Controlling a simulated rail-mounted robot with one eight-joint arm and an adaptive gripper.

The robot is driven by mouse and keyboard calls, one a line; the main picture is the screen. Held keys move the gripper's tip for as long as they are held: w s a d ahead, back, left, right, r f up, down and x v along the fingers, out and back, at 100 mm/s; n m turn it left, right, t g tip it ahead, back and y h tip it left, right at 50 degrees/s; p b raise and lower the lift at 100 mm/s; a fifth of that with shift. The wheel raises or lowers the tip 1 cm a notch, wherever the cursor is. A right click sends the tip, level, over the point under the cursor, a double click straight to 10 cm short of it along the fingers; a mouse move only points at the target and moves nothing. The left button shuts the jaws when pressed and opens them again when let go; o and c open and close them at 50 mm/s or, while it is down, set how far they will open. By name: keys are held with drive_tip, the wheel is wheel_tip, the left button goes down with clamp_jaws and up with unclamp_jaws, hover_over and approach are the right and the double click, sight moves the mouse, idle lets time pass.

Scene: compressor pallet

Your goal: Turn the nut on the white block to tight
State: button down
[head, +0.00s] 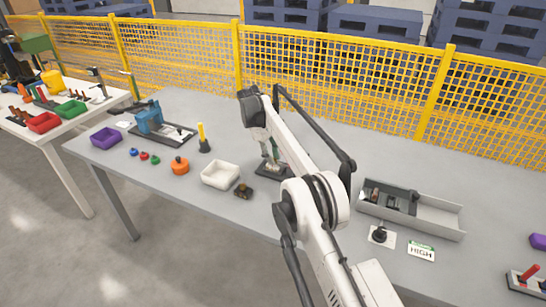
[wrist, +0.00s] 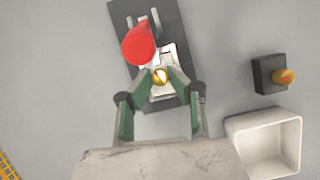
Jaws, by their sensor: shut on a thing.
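The white block (wrist: 166,58) sits on a dark base plate (wrist: 178,22) in the wrist view. A round brass-coloured nut (wrist: 160,75) shows at its near side. My gripper (wrist: 160,84) has green fingers closed in on the nut, one from each side. A thick red handle (wrist: 138,46) rises beside the block and covers part of it. In the head view my gripper (head: 270,158) points down at the dark plate (head: 268,171), and my arm hides most of the block and nut.
Left of my gripper in the head view stand a white bin (head: 220,174) and a small dark box with a yellowish knob (head: 243,190). A grey tray (head: 445,216) lies to the right, behind a HIGH card (head: 421,251). A yellow fence (head: 340,88) runs behind the table.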

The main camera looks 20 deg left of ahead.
drive_tip(key=c, duration=1.6)
unclamp_jaws()
drive_tip(key=shift+f+n+b, duration=0.15)
drive_tip(key=shift+n+b, duration=0.25)
drive_tip(key=shift+b, duration=0.45)
